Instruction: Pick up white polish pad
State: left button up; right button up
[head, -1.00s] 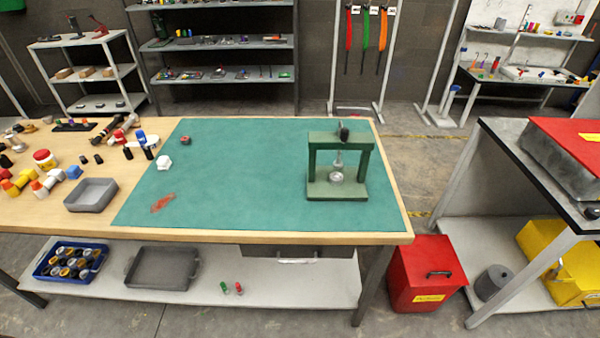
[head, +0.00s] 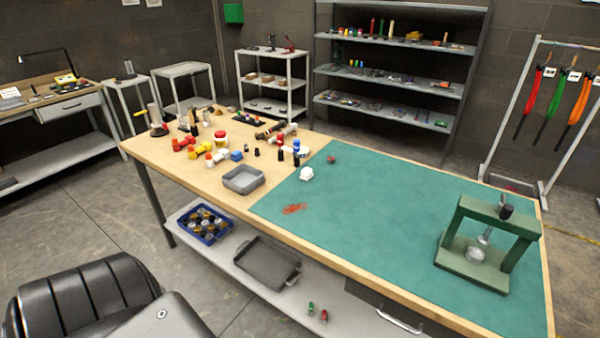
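A small white, rounded blocky object (head: 306,173) sits on the left part of the green mat (head: 390,215). A flat white piece (head: 305,151) shows at the table's back edge, partly hidden behind small blue-and-black bottles (head: 296,153). I cannot tell from this distance which of these is the white polish pad. Neither of my grippers is in view, and nothing on the table is being held.
A grey tray (head: 243,180), red-and-yellow parts (head: 184,146) and several tools crowd the wooden table's left half. A green press (head: 487,245) stands on the mat's right. Much of the mat is bare. Blue crate (head: 206,224) and dark tray (head: 267,265) rest on the lower shelf.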

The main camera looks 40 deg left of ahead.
aim_at(306, 174)
jog(key=u, duration=1.65)
jog(key=i, duration=0.15)
jog(key=z, duration=0.35)
